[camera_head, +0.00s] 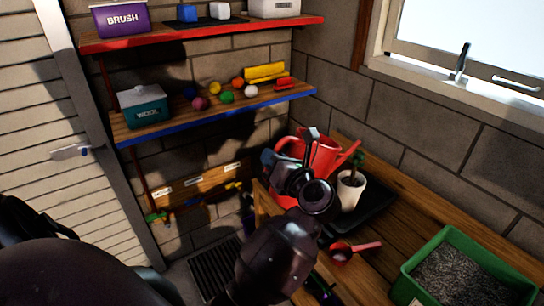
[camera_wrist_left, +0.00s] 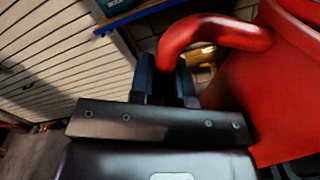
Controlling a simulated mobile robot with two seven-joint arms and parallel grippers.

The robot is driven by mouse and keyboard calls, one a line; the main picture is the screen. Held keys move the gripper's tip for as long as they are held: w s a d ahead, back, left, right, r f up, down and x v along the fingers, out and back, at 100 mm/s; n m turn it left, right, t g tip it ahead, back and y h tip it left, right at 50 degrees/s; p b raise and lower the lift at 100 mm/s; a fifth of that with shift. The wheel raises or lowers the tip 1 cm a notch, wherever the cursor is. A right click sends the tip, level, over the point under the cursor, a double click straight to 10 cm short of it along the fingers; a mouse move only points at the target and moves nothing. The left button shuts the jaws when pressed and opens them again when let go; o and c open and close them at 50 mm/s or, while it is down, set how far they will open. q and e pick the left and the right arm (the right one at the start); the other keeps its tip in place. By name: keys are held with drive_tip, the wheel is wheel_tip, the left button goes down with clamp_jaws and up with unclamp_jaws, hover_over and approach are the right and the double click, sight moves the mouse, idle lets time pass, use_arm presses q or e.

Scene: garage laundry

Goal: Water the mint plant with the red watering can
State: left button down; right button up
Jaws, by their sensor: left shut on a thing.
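The red watering can (camera_head: 325,158) is at the back of the wooden bench, its spout pointing right. My left gripper (camera_head: 283,162) is shut on its handle. The left wrist view shows the dark fingers (camera_wrist_left: 166,84) at the lower end of the curved red handle (camera_wrist_left: 215,33), with the can body (camera_wrist_left: 275,85) to the right. The mint plant (camera_head: 356,167) stands in a white pot (camera_head: 350,192) on a black tray (camera_head: 378,212). The spout is close to the plant's top in the picture. My arm hides the can's base, so I cannot tell whether it is lifted. My right gripper is not in view.
A red scoop (camera_head: 342,255) lies on the bench in front of the tray. A green litter box (camera_head: 408,288) stands at the lower right. Shelves with a teal box (camera_head: 143,108) and small balls are at the back left. Bare bench (camera_head: 405,237) lies between tray and litter box.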

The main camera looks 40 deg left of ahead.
sight(276, 147)
use_arm(q)
drive_tip(key=shift+w+d+r+m+p, duration=0.15)
drive_tip(key=shift+r+m, duration=0.15)
drive_tip(key=shift+r, duration=0.45)
drive_tip(key=shift+w+a+r+m+p, duration=0.15)
drive_tip(key=shift+r+m, duration=0.15)
drive_tip(key=shift+r, duration=0.4)
drive_tip(key=shift+d, duration=0.15)
drive_tip(key=shift+r, duration=0.15)
idle(0.4)
drive_tip(key=shift+w+d+r+m, duration=0.1)
drive_tip(key=shift+w+r+m, duration=0.2)
drive_tip(key=shift+r, duration=0.3)
drive_tip(key=shift+w+d+r+m, duration=0.15)
drive_tip(key=shift+r+m, duration=0.15)
drive_tip(key=shift+r, duration=0.25)
drive_tip(key=shift+a, duration=0.1)
drive_tip(key=shift+w+r, duration=0.1)
drive_tip(key=shift+r, duration=0.1)
drive_tip(key=shift+w+d+r+m, duration=0.1)
drive_tip(key=shift+w+r+m, duration=0.15)
drive_tip(key=shift+r, duration=0.35)
drive_tip(key=shift+w+d+r+m, duration=0.1)
drive_tip(key=shift+w+r+m, duration=0.15)
drive_tip(key=shift+r, duration=0.3)
idle(1.1)
